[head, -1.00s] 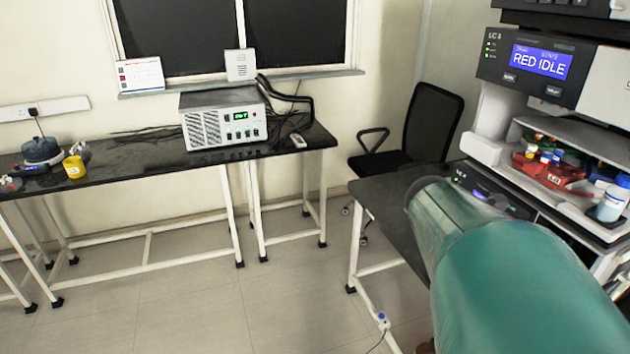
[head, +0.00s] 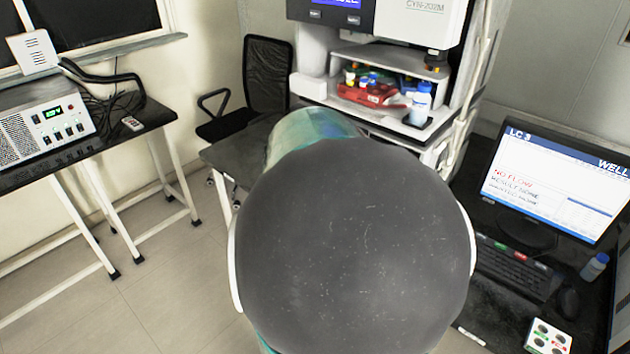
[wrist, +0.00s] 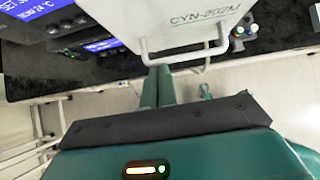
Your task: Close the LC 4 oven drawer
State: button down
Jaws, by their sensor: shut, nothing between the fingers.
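In the wrist view, my gripper (wrist: 157,86) has its two green fingers side by side and shut, with nothing between them. Just beyond the fingertips is a white front marked CYN-202M (wrist: 175,12), with a pale bar handle (wrist: 190,58) along its lower edge. The fingertips overlap the handle in the picture; I cannot tell whether they touch it. The CYN-202M front also shows at the top of the head view (head: 420,18), right of a dark panel with a blue display (head: 335,14). How far the drawer stands open is unclear. In the head view my arm hides my gripper.
A shelf holds a red tray (head: 372,95) and a white bottle with a blue cap (head: 420,103). A monitor (head: 555,185) and keyboard (head: 515,272) stand at the right. A black chair (head: 268,75) is behind the bench. Open floor (head: 150,300) lies at the lower left.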

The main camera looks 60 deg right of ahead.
jog(key=d, duration=0.3)
jog(key=s+d, duration=0.1)
jog(key=d, duration=0.5)
jog(key=shift+s, duration=0.2)
jog(key=shift+d, duration=0.1)
jog(key=shift+s, duration=0.1)
